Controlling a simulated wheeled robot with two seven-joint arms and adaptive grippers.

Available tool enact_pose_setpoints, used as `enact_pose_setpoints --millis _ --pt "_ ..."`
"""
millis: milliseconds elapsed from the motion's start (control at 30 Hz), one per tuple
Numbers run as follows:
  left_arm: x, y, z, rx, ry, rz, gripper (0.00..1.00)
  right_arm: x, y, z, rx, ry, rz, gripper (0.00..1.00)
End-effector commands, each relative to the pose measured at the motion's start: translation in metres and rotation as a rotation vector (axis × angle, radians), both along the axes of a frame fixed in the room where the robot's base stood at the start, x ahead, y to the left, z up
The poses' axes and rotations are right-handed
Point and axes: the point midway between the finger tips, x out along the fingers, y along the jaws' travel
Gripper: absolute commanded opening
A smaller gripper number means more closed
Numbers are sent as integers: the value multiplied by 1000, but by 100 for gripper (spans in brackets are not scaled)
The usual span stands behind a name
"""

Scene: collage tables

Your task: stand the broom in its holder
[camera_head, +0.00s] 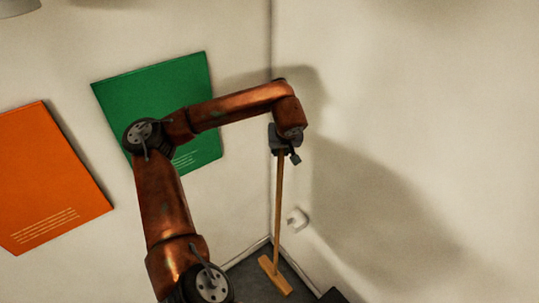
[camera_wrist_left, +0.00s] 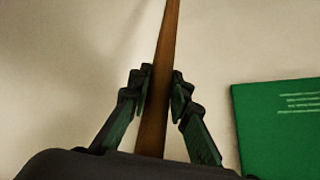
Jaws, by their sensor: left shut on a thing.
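The broom has a thin brown handle (camera_head: 279,195) and a wide light-wood head (camera_head: 274,275). It hangs nearly upright near the room corner, head down, close to the floor; I cannot tell whether the head touches it. My left gripper (camera_head: 285,151) is shut on the upper handle. In the left wrist view the fingers (camera_wrist_left: 162,88) stand on both sides of the handle (camera_wrist_left: 155,115). A small white holder (camera_head: 297,219) sits on the right wall, just right of the handle, which appears apart from it. My right gripper is not in view.
A green panel (camera_head: 165,88) and an orange panel (camera_head: 45,185) are on the left wall. The dark floor (camera_head: 245,277) shows in the corner, with a dark object (camera_head: 333,296) at the bottom edge. The right wall (camera_head: 430,120) is otherwise bare.

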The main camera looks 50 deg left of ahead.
Motion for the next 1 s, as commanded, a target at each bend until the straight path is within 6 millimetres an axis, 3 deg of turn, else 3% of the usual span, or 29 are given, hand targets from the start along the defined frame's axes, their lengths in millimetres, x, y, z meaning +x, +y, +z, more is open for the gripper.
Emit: enact_pose_setpoints --millis 200,433,700,1000 --pt "44 -5 5 -3 -6 -1 0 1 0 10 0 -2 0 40" --pt "72 -7 4 -1 -5 0 0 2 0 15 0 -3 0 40" --pt "91 -8 2 0 -4 -1 0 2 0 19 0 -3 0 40" --pt "90 -8 -21 1 -3 -1 0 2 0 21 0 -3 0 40"
